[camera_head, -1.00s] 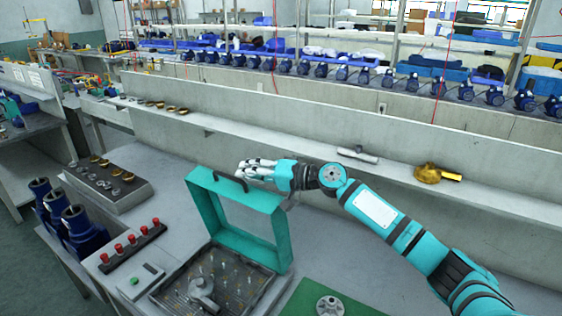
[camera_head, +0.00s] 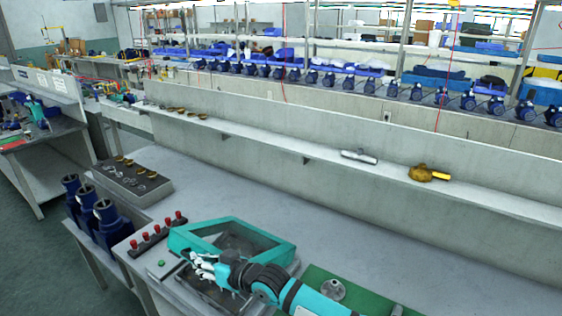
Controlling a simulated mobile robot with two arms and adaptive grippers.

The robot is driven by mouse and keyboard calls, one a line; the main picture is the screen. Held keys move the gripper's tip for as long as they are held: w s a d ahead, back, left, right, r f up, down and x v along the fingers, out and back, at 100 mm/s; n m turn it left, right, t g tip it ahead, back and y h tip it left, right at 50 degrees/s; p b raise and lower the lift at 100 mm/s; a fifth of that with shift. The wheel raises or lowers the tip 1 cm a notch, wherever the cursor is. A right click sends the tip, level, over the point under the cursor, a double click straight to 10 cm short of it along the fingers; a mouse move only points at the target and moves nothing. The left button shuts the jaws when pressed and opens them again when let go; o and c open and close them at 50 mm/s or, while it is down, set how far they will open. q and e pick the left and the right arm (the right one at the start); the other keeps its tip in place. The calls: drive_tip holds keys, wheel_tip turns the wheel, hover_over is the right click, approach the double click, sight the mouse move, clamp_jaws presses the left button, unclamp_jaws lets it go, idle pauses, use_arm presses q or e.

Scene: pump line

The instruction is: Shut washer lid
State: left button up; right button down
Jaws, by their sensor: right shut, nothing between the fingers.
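The washer's teal framed lid (camera_head: 270,236), with a clear window, leans low over the washer basin (camera_head: 190,283). It is hinged at the back, and the dark basin shows under its front edge, so it looks partly lowered rather than flat. My right gripper (camera_head: 199,268) is shut with nothing between its fingers, at the lid's front edge. It hides part of that edge and the handle; whether it touches the lid I cannot tell. The parts in the basin are mostly hidden by the lid and my right arm. My left gripper is not in view.
Red buttons (camera_head: 158,234) on a dark bar and a green button (camera_head: 161,264) stand left of the washer. A round metal part (camera_head: 332,290) lies on a green mat to the right. Blue pumps (camera_head: 105,218) stand at left. The bench behind the lid is clear.

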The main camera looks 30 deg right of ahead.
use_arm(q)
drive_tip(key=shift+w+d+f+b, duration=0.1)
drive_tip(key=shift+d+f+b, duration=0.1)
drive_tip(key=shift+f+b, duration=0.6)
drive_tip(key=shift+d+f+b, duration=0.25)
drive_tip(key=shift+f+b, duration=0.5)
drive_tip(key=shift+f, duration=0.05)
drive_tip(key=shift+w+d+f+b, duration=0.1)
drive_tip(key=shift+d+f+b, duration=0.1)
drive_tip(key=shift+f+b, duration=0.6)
use_arm(e)
drive_tip(key=s+a+f+n, duration=0.1)
drive_tip(key=a+f, duration=0.1)
drive_tip(key=f, duration=0.4)
drive_tip(key=s+a+f+n+h, duration=0.1)
drive_tip(key=a+f, duration=0.1)
drive_tip(key=f, duration=0.5)
drive_tip(key=shift+s+a+n+t, duration=0.15)
drive_tip(key=shift+s+n+t, duration=0.15)
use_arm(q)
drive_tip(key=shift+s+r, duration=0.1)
use_arm(e)
drive_tip(key=shift+r, duration=0.15)
